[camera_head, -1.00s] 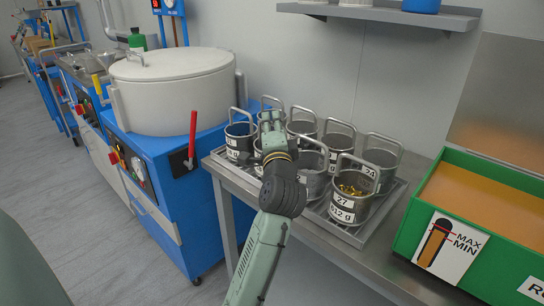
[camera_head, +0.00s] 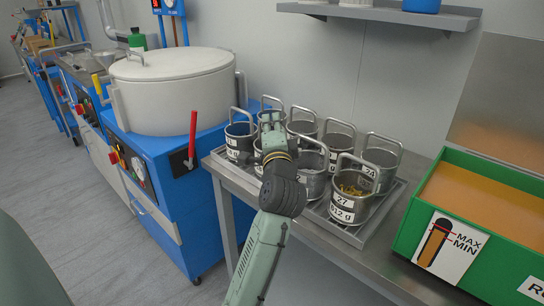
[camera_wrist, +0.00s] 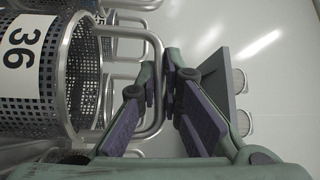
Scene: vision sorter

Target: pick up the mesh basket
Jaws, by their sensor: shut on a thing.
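A mesh basket (camera_wrist: 42,92) of perforated grey metal, with a white label reading 36 and a bent rod handle, fills the left of the wrist view. My gripper (camera_wrist: 160,75) is shut on the handle of this basket. In the head view my gripper (camera_head: 270,120) is above the tray, among the basket handles. The basket beneath it is mostly hidden there by my arm. I cannot tell whether the basket is clear of the tray.
Several similar baskets stand close together on a metal tray (camera_head: 347,235). The front one (camera_head: 350,200), labelled 27, holds yellowish pieces. A green bin (camera_head: 490,195) is at the right. A large white drum (camera_head: 173,95) on a blue machine is at the left. A shelf (camera_head: 375,14) is above.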

